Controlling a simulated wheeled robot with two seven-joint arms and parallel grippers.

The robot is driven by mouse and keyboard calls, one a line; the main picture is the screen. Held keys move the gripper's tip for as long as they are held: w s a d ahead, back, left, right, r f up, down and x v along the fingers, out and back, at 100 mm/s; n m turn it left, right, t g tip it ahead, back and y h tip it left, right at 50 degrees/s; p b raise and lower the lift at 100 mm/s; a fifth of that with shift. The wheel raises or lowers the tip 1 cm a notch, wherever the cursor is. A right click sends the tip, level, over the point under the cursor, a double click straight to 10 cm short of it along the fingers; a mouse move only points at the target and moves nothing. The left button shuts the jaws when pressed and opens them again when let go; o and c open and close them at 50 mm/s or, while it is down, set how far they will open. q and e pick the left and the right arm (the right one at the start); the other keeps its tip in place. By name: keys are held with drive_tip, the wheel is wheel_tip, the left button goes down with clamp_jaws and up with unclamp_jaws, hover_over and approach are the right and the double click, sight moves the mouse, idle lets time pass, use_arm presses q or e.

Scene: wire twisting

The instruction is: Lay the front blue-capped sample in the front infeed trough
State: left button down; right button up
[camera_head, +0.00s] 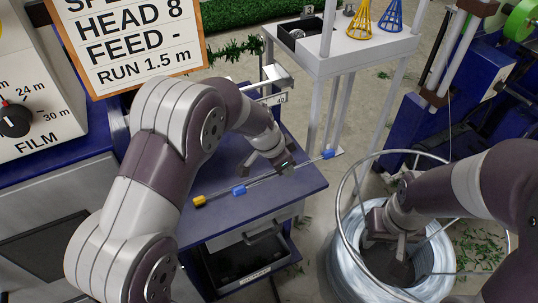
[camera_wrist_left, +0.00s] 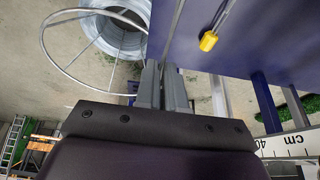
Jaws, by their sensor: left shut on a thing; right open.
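A thin sample with blue caps runs slantwise over the dark blue table (camera_head: 305,184) in the head view. One blue cap (camera_head: 239,190) is left of my left gripper (camera_head: 284,167), the other (camera_head: 328,154) is right of it at the table edge. My left gripper is shut on this sample between the caps. Its fingers (camera_wrist_left: 169,88) show in the left wrist view, where the grip itself is unclear. A yellow cap (camera_head: 199,201) lies at the left; it also shows in the left wrist view (camera_wrist_left: 208,41). My right gripper (camera_head: 398,248) is open. I cannot make out the infeed trough.
A wire coil (camera_head: 350,275) in a metal hoop frame stands below my right gripper. A white stand (camera_head: 345,50) with blue and yellow cones is behind. A sign (camera_head: 130,45) stands left.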

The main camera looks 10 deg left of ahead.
sight(240, 189)
use_arm(q)
drive_tip(key=shift+d+r, duration=0.2)
drive_tip(key=shift+d, duration=0.1)
drive_tip(key=s+a+f+n+t+y+p, duration=0.1)
drive_tip(key=s+a+n+p, duration=0.1)
drive_tip(key=a+n, duration=0.3)
drive_tip(key=s+a+f+n+t+y+p, duration=0.1)
drive_tip(key=a+n+p, duration=0.3)
drive_tip(key=a, duration=0.7)
drive_tip(key=shift+s+a+f+n+y, duration=0.4)
drive_tip(key=shift+s+f+n+y, duration=0.4)
drive_tip(key=shift+n, duration=0.3)
drive_tip(key=shift+s, duration=0.1)
